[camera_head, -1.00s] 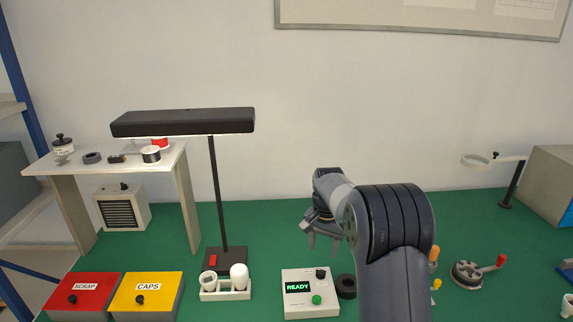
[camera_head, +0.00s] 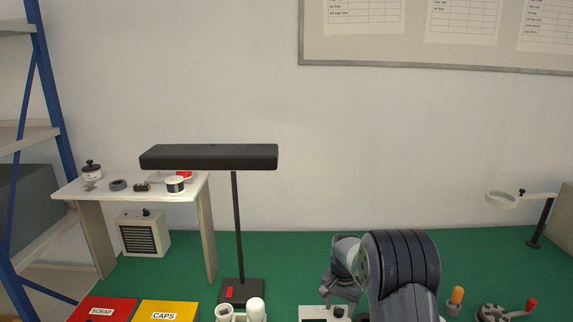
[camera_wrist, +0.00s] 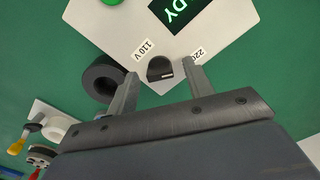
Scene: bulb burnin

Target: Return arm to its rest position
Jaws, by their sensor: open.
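My gripper (camera_wrist: 161,80) is open, with its two fingers apart and nothing seen between them. In the wrist view it hangs above the white tester box (camera_wrist: 130,30), and the box's black knob (camera_wrist: 160,68) shows between the fingertips, below them. A dark ring (camera_wrist: 102,84) lies beside the box, partly behind the left finger. In the head view my arm is bent at the lower right, with my gripper (camera_head: 343,292) low over the bench. The tester box (camera_head: 318,313) is cut off by the bottom edge there.
A black lamp (camera_head: 208,158) stands left of my arm, with a white holder and bulbs (camera_head: 256,308) near its base. A white shelf (camera_head: 130,190) and the red SCRAP (camera_head: 102,311) and yellow CAPS (camera_head: 165,312) boxes are further left. A ring-topped stand (camera_head: 503,200) is at the right.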

